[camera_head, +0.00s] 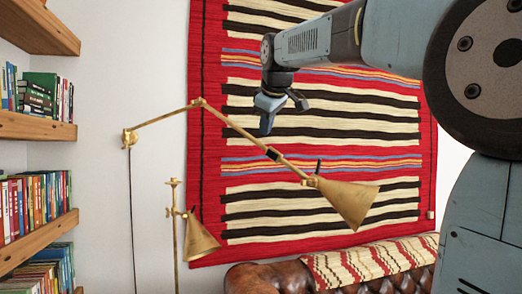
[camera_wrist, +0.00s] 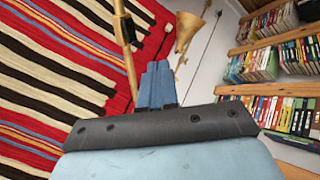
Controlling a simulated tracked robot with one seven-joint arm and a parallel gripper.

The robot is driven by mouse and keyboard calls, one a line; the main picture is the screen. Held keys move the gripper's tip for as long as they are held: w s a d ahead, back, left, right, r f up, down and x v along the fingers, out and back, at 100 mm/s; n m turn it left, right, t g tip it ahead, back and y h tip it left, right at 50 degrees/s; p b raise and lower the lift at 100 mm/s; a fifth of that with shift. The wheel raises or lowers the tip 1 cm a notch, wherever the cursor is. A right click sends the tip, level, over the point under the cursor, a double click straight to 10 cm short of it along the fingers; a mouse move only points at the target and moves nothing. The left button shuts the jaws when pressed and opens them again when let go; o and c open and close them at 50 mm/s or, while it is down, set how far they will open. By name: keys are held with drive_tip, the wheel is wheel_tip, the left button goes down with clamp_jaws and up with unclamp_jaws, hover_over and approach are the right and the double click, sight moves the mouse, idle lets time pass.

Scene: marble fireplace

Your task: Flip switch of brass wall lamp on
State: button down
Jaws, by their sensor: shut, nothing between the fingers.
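The brass wall lamp (camera_head: 237,128) is fixed to the white wall at the left. Its jointed arm rises, then slopes down right to a brass cone shade (camera_head: 345,200). A small dark upright piece (camera_head: 318,167) stands at the shade's neck; I cannot tell whether it is the switch. A dark collar (camera_head: 273,155) sits on the sloping rod. My gripper (camera_head: 267,124) is shut and empty, pointing down above this rod and apart from the shade. In the wrist view, the shut fingers (camera_wrist: 158,67) show beside a brass rod with a dark collar (camera_wrist: 123,29).
A second brass lamp (camera_head: 201,240) on a stand is below left. A striped red rug (camera_head: 207,150) hangs behind. A leather sofa (camera_head: 270,278) with a striped throw (camera_head: 365,262) is below. Bookshelves (camera_head: 40,126) line the left side. Open air surrounds my gripper.

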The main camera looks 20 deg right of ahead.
sight(265, 149)
drive_tip(key=shift+w+d+f, duration=0.5)
drive_tip(key=shift+w+f, duration=0.65)
drive_tip(key=shift+w, duration=0.5)
drive_tip(key=shift+w+d+f, duration=0.45)
drive_tip(key=shift+w+f, duration=0.65)
drive_tip(key=shift+w, duration=0.6)
drive_tip(key=shift+w+d+f, duration=0.5)
drive_tip(key=shift+w+f, duration=0.65)
drive_tip(key=shift+w, duration=0.5)
